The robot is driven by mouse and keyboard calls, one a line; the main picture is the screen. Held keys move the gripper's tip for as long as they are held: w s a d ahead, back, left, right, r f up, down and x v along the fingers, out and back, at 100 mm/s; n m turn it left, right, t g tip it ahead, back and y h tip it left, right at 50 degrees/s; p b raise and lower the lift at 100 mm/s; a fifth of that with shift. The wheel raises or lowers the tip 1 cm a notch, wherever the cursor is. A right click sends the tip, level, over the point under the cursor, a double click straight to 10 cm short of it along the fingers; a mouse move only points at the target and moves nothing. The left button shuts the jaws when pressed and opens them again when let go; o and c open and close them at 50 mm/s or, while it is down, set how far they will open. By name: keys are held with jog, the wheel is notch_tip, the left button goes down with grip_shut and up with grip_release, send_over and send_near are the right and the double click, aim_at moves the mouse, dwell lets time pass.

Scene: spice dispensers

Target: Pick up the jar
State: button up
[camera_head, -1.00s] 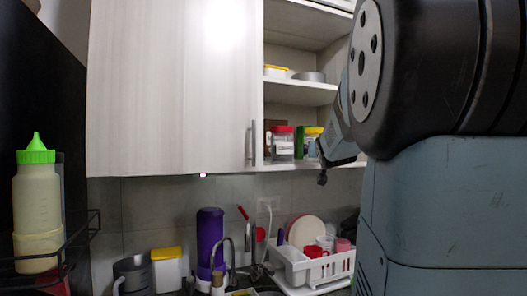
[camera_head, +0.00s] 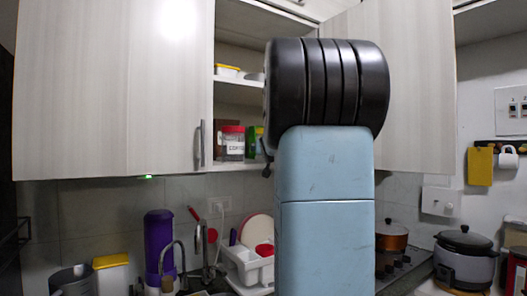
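A clear jar with a red lid and a white label (camera_head: 232,144) stands upright on the lowest shelf of the open wall cabinet. My arm fills the middle of the view, just right of the jar. Only a small dark tip of my gripper (camera_head: 267,168) shows past the arm's left edge, near the shelf's front edge. It is apart from the jar in the picture. The rest of my gripper is hidden behind my arm, so I cannot see its opening or whether it holds anything.
A green item (camera_head: 253,142) stands right of the jar, partly hidden. The left cabinet door (camera_head: 110,90) is beside the shelves; another door (camera_head: 415,90) is behind my arm. Below are a purple bottle (camera_head: 158,245), a dish rack (camera_head: 245,268) and a rice cooker (camera_head: 464,258).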

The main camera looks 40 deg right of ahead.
jog(key=shift+w+d, duration=0.1)
jog(key=shift+c, duration=0.5)
jog(key=c, duration=1.2)
jog(key=shift+r, duration=0.1)
jog(key=shift+c, duration=0.5)
